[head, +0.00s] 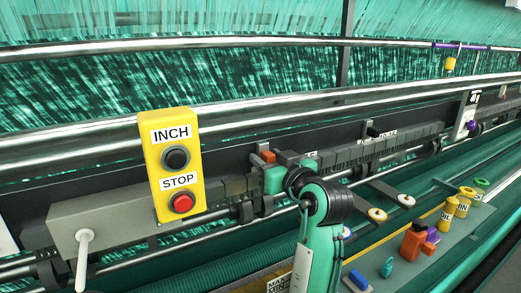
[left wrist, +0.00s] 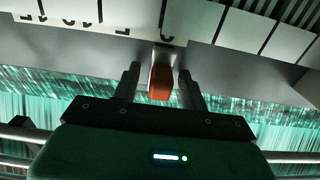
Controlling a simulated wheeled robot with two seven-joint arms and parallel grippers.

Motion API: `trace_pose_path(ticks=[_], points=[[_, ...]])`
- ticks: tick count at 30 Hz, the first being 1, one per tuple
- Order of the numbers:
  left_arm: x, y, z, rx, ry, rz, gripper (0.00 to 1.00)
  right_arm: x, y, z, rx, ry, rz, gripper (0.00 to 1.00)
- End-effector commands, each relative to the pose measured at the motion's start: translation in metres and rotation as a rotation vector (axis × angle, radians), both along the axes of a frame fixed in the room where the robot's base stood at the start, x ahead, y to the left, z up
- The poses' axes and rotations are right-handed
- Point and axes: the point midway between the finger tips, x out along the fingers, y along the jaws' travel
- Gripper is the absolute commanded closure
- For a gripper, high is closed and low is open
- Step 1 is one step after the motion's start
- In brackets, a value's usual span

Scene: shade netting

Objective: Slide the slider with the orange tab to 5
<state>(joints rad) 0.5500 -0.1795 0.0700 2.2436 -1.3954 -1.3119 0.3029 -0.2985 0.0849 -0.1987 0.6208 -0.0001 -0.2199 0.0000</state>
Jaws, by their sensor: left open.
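The orange tab (head: 268,156) of the slider shows in the head view right of the yellow button box, on the long grey rail. In the left wrist view the orange tab (left wrist: 161,82) hangs from a small metal piece under a white scale strip (left wrist: 95,12). My left gripper (head: 271,160) is open, with one dark finger on each side of the tab. In the left wrist view the left gripper (left wrist: 159,74) shows small gaps between its fingers and the tab. The scale's marks are cut off and unreadable, so the slider's number cannot be told. My right gripper is out of view.
A yellow box (head: 153,148) with INCH and STOP buttons stands left of the gripper. A white-tipped lever (head: 84,240) is at the lower left. Another dark handle (head: 376,132) sits farther right on the rail. A tray (head: 408,268) with small coloured parts lies at the lower right.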

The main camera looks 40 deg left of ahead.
Motion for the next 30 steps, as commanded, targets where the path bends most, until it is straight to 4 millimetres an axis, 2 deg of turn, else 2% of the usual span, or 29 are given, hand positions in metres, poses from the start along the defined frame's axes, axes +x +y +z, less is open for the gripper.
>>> trace_pose_path(ticks=[13, 18, 20, 26, 30], points=[[-0.002, -0.002, 0.000, 0.000, -0.001, 0.002, 0.56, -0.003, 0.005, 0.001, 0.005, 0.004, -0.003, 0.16], [-0.002, -0.002, 0.000, 0.000, 0.000, 0.001, 0.90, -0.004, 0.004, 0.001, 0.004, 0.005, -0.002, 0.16], [-0.002, -0.002, 0.000, 0.000, 0.000, 0.001, 1.00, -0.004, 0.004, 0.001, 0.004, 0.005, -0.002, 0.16], [0.002, -0.003, -0.002, -0.001, 0.000, 0.001, 1.00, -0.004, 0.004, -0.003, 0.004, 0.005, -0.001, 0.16], [0.022, -0.008, -0.004, -0.002, -0.001, 0.000, 1.00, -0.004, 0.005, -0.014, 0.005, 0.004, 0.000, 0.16]])
